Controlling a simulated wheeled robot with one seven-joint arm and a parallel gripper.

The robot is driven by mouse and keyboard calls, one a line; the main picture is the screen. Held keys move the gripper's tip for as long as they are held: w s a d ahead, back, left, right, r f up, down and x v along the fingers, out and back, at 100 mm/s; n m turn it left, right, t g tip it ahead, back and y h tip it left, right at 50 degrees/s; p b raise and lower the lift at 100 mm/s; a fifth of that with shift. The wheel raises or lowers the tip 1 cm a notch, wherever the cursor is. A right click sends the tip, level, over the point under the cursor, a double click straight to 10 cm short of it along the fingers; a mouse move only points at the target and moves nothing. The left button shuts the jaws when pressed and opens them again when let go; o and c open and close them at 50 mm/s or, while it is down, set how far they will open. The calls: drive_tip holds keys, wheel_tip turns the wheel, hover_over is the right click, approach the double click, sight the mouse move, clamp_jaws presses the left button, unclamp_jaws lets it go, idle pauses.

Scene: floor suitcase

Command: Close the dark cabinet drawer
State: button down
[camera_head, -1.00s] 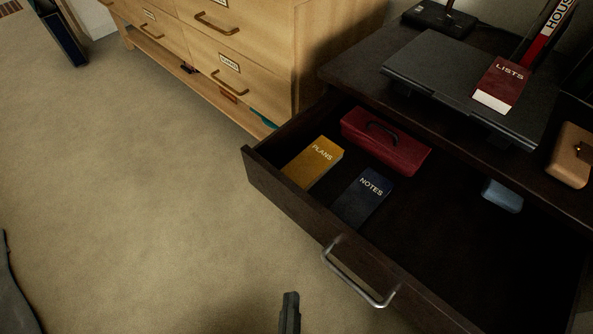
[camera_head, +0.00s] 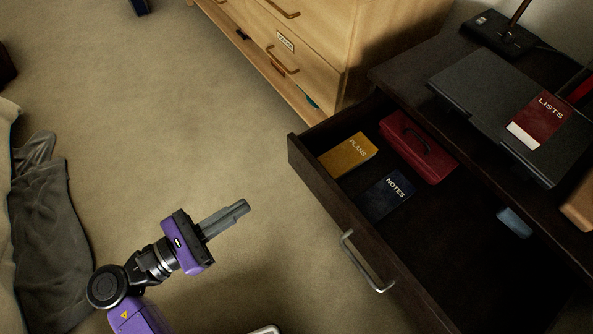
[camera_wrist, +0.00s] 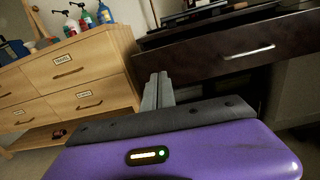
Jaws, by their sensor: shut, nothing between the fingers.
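The dark cabinet drawer (camera_head: 328,196) stands pulled out in the head view, with a silver bar handle (camera_head: 368,262) on its front. Inside lie a yellow PLANS book (camera_head: 347,155), a dark blue NOTES book (camera_head: 387,196), a red case (camera_head: 418,148) and a small light blue item (camera_head: 514,222). My gripper (camera_head: 244,206) is shut and empty, to the left of the drawer front and apart from it. In the wrist view the shut fingers (camera_wrist: 158,80) point toward the drawer front (camera_wrist: 215,55), whose handle (camera_wrist: 249,51) shows at upper right.
The dark desk top (camera_head: 400,72) holds a laptop (camera_head: 470,85), a red LISTS book (camera_head: 541,117) and a lamp base (camera_head: 497,32). A light wooden dresser (camera_head: 320,50) stands behind the drawer's left end. Grey cloth (camera_head: 45,220) hangs at the left. Carpet between is clear.

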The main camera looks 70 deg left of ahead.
drive_tip(key=b, duration=0.3)
approach(310, 168)
drive_tip(key=x, duration=0.5)
drive_tip(key=shift+w+a+f, duration=0.25)
drive_tip(key=shift+w, duration=0.05)
drive_tip(key=shift+w+a+r, duration=0.1)
drive_tip(key=shift+w+a, duration=0.05)
drive_tip(key=shift+w, duration=0.4)
drive_tip(key=shift+w+p, duration=0.35)
drive_tip(key=shift+w, duration=0.2)
drive_tip(key=x, duration=2.3)
drive_tip(key=shift+w, duration=0.35)
drive_tip(key=shift+w+a+b, duration=0.15)
drive_tip(key=shift+w+b, duration=0.2)
drive_tip(key=shift+w, duration=0.15)
drive_tip(key=shift+w+r, duration=0.15)
drive_tip(key=shift+w, duration=0.1)
